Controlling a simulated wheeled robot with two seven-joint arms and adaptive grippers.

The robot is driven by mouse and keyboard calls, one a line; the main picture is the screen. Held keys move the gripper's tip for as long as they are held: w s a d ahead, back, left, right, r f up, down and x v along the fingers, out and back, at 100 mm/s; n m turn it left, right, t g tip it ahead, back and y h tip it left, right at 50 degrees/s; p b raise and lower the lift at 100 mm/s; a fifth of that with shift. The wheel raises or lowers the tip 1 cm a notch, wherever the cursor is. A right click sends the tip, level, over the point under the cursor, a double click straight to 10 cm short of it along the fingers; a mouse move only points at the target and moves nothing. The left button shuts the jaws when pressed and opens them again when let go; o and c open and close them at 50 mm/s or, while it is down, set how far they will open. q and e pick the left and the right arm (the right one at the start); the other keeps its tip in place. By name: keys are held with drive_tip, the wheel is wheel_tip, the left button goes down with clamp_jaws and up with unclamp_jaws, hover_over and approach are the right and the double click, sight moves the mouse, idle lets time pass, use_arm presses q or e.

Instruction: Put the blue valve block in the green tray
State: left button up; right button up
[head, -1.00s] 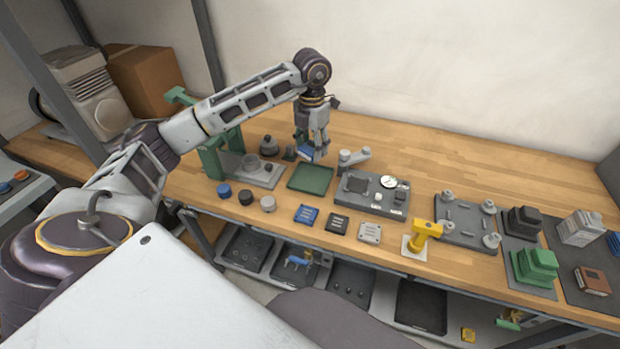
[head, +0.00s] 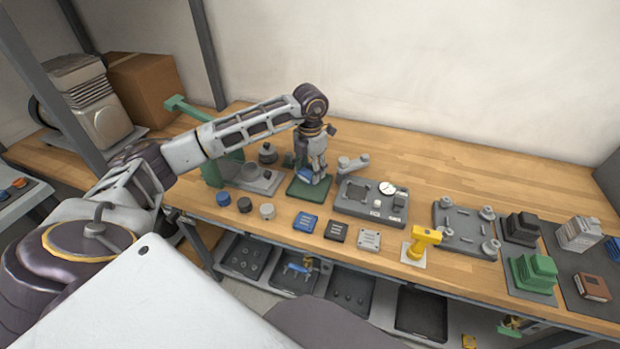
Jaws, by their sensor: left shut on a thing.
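The green tray (head: 304,188) lies on the wooden bench, left of the grey gauge fixture. My left gripper (head: 312,178) points down over the tray, its fingertips low at the tray's surface. It is shut on the blue valve block (head: 305,174), of which only a small blue part shows beside the fingers. I cannot tell whether the block touches the tray floor. My right gripper is not in view.
A blue plate (head: 305,222), a black plate (head: 336,231) and a grey plate (head: 369,239) lie in front of the tray. The gauge fixture (head: 370,202) stands close on the right. A green press (head: 215,165) stands left.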

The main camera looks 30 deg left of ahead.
sight(310, 170)
use_arm(q)
drive_tip(key=shift+f, duration=0.6)
wheel_tip(310, 170, down, 2)
drive_tip(key=shift+f, duration=0.4)
drive_tip(key=o, duration=1.1)
drive_tip(key=shift+o, duration=0.2)
drive_tip(key=shift+r, duration=0.4)
wheel_tip(310, 170, up, 5)
drive_tip(key=shift+r, duration=0.2)
wheel_tip(310, 170, up, 5)
drive_tip(key=shift+f, duration=0.2)
drive_tip(key=shift+r, duration=0.75)
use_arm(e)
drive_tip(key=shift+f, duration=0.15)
